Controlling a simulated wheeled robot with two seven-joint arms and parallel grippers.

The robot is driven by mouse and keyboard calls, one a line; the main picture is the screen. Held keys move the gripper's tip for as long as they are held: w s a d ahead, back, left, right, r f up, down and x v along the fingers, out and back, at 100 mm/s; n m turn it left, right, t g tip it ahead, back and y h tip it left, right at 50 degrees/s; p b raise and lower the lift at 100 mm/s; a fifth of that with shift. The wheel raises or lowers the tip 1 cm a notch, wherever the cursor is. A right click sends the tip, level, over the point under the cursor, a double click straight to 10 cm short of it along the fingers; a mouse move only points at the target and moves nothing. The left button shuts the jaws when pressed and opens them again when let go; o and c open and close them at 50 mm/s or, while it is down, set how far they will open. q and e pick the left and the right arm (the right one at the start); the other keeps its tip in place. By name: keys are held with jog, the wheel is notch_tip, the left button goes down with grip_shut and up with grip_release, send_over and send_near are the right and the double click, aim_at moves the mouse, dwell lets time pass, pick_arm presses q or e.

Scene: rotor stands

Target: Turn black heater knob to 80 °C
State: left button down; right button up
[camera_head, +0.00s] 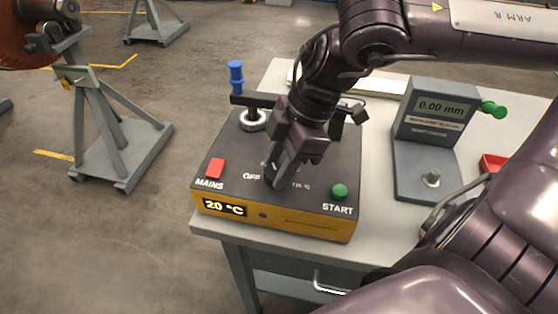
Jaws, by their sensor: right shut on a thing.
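The heater (225,140) is a dark-topped box with a yellow front, standing on the table. Its display (224,208) reads 20 °C. The black knob (270,181) sits on the heater's top between the OFF mark and a 120 °C-like mark that is hard to read. My right gripper (276,178) points down from above, shut on the knob, and covers most of it. The knob's pointer cannot be made out. My left gripper is not in view.
A red MAINS switch (215,168) and a green START button (339,191) flank the knob. A blue-handled part (236,75) stands behind. A grey gauge (432,125) reading 0.00 mm is at right on the table (375,200). A grey stand (110,140) is at left.

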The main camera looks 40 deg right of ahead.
dwell(0.3)
jog(key=o, duration=1)
jog(key=w+v, duration=0.1)
jog(key=v, duration=0.6)
jog(key=shift+s+r, duration=0.45)
jog(key=shift+s, duration=0.1)
jog(key=shift+d, duration=0.1)
